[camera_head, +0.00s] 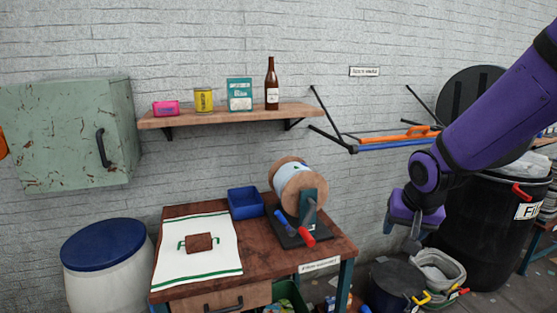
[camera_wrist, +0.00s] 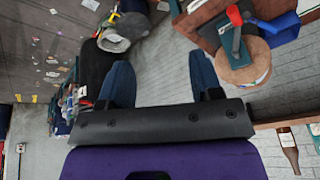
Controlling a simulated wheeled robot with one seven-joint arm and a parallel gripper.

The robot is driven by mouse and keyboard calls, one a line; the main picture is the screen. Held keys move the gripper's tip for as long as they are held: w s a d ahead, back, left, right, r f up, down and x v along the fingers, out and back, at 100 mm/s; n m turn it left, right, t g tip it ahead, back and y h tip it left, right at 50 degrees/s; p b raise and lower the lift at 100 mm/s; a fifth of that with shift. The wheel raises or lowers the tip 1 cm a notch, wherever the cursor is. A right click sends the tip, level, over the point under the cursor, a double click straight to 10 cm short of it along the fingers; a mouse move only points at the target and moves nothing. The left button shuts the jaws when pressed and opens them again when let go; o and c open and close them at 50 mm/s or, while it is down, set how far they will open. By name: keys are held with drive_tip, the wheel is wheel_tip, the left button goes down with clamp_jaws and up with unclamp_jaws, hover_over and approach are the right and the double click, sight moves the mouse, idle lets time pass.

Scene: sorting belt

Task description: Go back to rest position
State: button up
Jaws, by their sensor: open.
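My gripper (camera_head: 413,228) is at the end of my purple arm, on the right side of the head view. It hangs in the air to the right of the wooden workbench (camera_head: 262,265), in front of the wall rack. In the wrist view my gripper (camera_wrist: 160,85) shows two dark blue fingers spread apart with nothing between them. Grey wall and floor show past the fingers.
A black bin (camera_head: 480,235) stands close behind my arm at right. A wall rack (camera_head: 390,141) holds orange and blue tools. A reel (camera_head: 297,188) and a blue box (camera_head: 245,202) stand on the bench. A shelf (camera_head: 230,115) carries a bottle (camera_head: 271,85).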

drive_tip(key=s+d+r+n, duration=0.1)
drive_tip(key=s+r, duration=0.6)
drive_tip(key=s, duration=0.3)
drive_tip(key=s+d+r+n, duration=0.2)
drive_tip(key=s+r, duration=0.6)
drive_tip(key=s, duration=0.2)
drive_tip(key=shift+s+d+t, duration=0.25)
drive_tip(key=shift+s+t, duration=0.15)
